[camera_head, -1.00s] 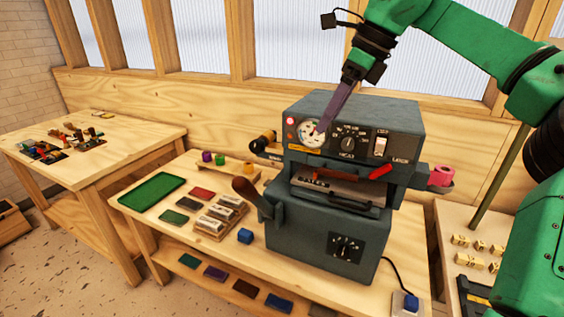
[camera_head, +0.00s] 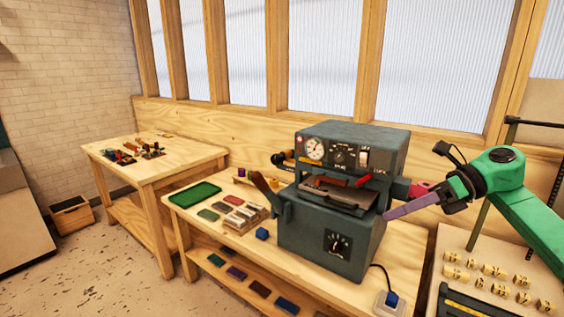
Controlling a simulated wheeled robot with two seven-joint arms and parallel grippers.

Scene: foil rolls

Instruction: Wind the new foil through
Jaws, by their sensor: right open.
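The grey foil machine (camera_head: 330,225) stands on the middle bench, with a gauge, knobs and a white switch on its front. A purple roll (camera_head: 241,172) stands on a small rack at the bench's back, left of the machine. My right gripper (camera_head: 388,214) is open beside the machine's right side, just below the pink roll. Its purple-grey fingers are seen edge-on and appear empty. My left gripper is out of view.
A green tray (camera_head: 195,194), coloured blocks and a blue cube (camera_head: 262,234) lie left of the machine. A lever (camera_head: 262,184) sticks out on its left. A right-hand table holds several small wooden pieces (camera_head: 492,270). A second bench (camera_head: 165,165) stands at the left.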

